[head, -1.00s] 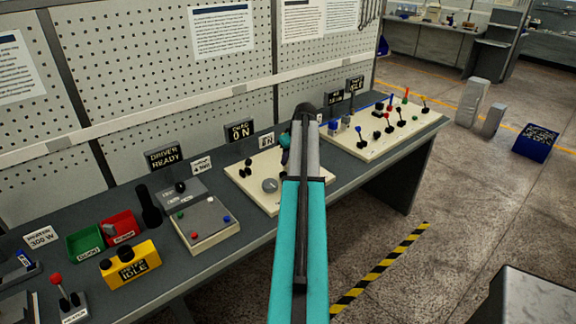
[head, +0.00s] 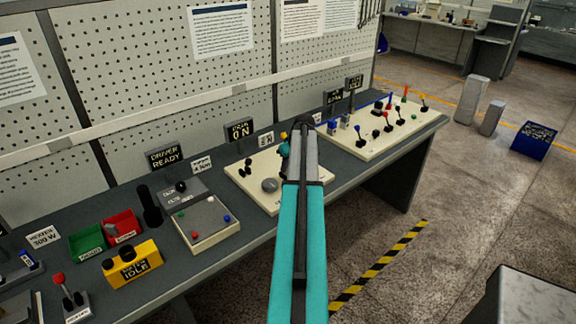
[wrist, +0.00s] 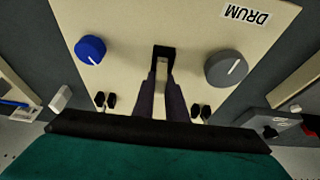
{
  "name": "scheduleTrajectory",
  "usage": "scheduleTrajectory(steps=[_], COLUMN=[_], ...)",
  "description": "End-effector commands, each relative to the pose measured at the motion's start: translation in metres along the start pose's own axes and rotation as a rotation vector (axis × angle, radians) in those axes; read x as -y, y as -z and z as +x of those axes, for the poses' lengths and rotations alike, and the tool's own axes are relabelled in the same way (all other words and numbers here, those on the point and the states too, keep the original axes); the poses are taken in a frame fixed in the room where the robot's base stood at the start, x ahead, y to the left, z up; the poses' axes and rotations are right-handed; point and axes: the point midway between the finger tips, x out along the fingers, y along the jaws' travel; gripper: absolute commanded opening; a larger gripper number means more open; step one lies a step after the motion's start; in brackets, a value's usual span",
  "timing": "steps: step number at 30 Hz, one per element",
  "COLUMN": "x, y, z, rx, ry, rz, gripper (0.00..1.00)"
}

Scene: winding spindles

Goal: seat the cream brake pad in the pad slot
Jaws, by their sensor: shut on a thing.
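In the wrist view my gripper (wrist: 161,92) is shut on the cream brake pad (wrist: 161,74), a narrow pale piece between the two dark fingers. The pad's far end is at a black pad slot (wrist: 164,52) in the cream panel marked DRUM (wrist: 120,25). I cannot tell whether the pad is inside the slot or just above it. In the head view my teal and grey arm covers part of the drum panel (head: 246,184). My gripper, the pad and the slot are hidden there.
On the drum panel a blue knob (wrist: 90,49) is left of the fingers and a grey knob (wrist: 223,68) right. Small black pieces flank the fingers. A lever panel (head: 375,150) stands farther right on the bench; a box with small buttons (head: 212,222) is left.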

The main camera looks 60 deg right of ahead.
Motion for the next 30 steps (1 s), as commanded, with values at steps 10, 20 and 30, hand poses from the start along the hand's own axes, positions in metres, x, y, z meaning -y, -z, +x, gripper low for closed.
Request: scheduleTrajectory(steps=[10,20,30], x=[0.000,0.000,0.001], y=[0.000,0.001,0.001], z=[0.000,-0.006,-0.039], rx=[0.000,-0.001,-0.001], ry=[0.000,-0.001,-0.001], rz=[-0.001,-0.001,-0.001], gripper=[0.31,0.31,0.31])
